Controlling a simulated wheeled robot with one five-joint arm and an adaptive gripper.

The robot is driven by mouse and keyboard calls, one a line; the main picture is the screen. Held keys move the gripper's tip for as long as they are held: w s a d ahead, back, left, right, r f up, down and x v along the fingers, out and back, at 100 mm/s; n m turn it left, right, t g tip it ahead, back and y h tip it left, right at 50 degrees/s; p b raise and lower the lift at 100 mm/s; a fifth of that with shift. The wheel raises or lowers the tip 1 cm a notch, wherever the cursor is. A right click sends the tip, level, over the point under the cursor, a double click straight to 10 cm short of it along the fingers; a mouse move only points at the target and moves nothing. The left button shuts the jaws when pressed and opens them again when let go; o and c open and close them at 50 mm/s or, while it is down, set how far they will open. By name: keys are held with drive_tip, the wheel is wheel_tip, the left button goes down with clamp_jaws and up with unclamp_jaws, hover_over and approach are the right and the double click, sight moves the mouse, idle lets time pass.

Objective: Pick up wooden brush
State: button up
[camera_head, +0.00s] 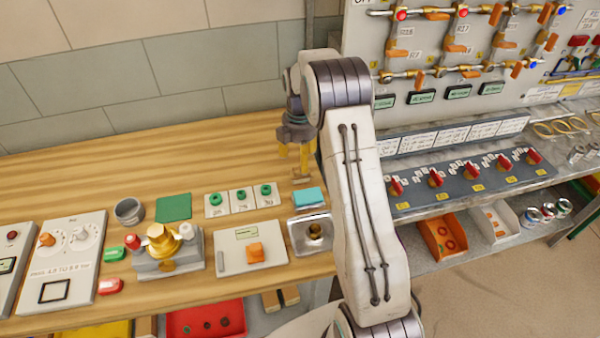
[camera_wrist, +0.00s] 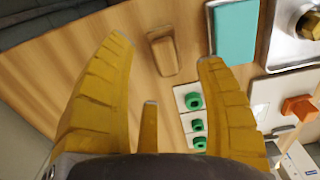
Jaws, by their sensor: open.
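The wooden brush (camera_wrist: 164,53) lies on the wooden table, a small tan-brown block near the top middle of the wrist view. In the head view, the brush (camera_head: 301,178) shows as a small brown piece just below my gripper (camera_head: 296,170). In the wrist view my gripper (camera_wrist: 170,78) has its yellow fingers spread wide and nothing between them. The brush lies ahead of the gap between the fingertips, apart from them. The gripper points down above the table; its exact height is hard to tell.
A teal block (camera_head: 309,197) lies close to the brush, beside a metal tray (camera_head: 300,240). White cards with green rings (camera_head: 240,197) lie to the left. A brass device (camera_head: 163,245) stands further left. The back of the table is clear.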

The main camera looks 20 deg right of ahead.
sight(300, 173)
drive_tip(key=shift+f+p, duration=0.5)
drive_tip(key=shift+f, duration=1.6)
drive_tip(key=shift+c, duration=0.4)
clamp_jaws()
